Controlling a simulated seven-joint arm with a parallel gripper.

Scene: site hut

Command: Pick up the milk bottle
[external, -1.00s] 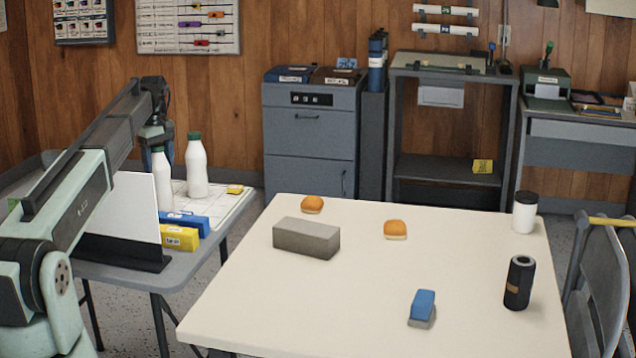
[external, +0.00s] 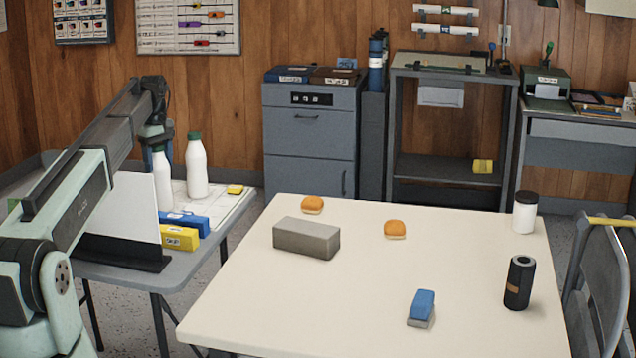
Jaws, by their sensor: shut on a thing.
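Two white milk bottles with green caps stand upright at the side table on the left. The left bottle (external: 164,187) is partly covered by a white upright panel, which hides its lower left side. The right bottle (external: 196,168) stands clear beside it. My gripper (external: 160,146) is at the top of the left bottle and shut on it, with a dark finger showing just right of its neck. The other finger is not clearly visible. I cannot tell whether the left bottle's base touches the table.
The white panel (external: 131,215) stands close in front of the left bottle. Blue (external: 186,222) and yellow (external: 180,237) boxes lie beside it. The cream table (external: 370,285) holds a grey block (external: 306,238), two buns, a blue-topped block, a dark cylinder and a white jar, with free room between.

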